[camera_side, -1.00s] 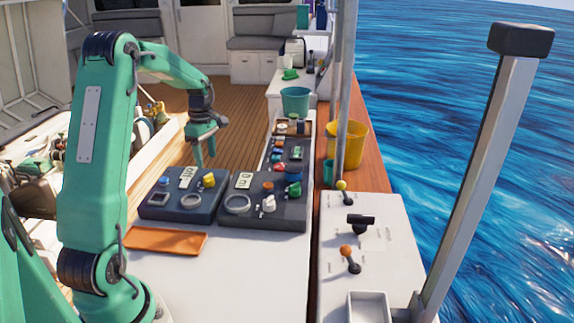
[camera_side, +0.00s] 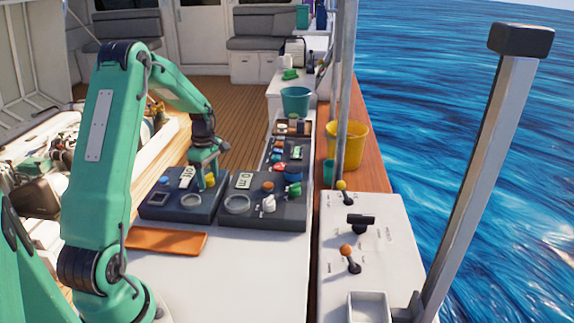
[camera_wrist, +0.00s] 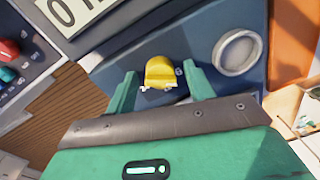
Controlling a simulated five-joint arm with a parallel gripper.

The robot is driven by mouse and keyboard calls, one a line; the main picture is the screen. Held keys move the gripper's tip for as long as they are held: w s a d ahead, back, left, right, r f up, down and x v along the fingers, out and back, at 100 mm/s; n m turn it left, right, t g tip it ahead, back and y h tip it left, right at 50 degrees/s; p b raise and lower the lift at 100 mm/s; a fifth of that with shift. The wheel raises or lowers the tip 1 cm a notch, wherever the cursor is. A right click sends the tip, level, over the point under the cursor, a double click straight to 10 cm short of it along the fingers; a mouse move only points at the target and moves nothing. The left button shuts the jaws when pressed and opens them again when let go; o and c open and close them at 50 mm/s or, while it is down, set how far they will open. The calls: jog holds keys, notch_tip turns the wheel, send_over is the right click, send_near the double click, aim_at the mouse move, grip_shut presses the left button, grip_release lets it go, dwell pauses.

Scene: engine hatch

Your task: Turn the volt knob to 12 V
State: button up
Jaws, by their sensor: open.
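A yellow knob (camera_wrist: 161,73) sits on a dark blue-grey panel (camera_wrist: 222,22) in the wrist view. My gripper (camera_wrist: 161,80) is open, with one green finger on each side of the knob and a visible gap at each side. Small light marks show beside the knob, but I cannot read them. In the side view my gripper (camera_side: 202,172) is low over the left panel (camera_side: 170,208). The yellow knob (camera_side: 211,180) shows there beside the fingers, partly hidden.
A second panel (camera_side: 285,215) with a white knob (camera_side: 268,203) stands to the right. An orange tray (camera_side: 165,241) lies in front.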

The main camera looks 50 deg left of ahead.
jog(key=shift+c, duration=0.4)
jog(key=c, duration=0.9)
jog(key=shift+o, duration=0.2)
jog(key=shift+w+m, duration=0.1)
jog(key=shift+m, duration=0.3)
jog(key=m, duration=0.5)
jog(key=shift+r, duration=0.1)
jog(key=m, duration=0.6)
jog(key=shift+w, duration=0.1)
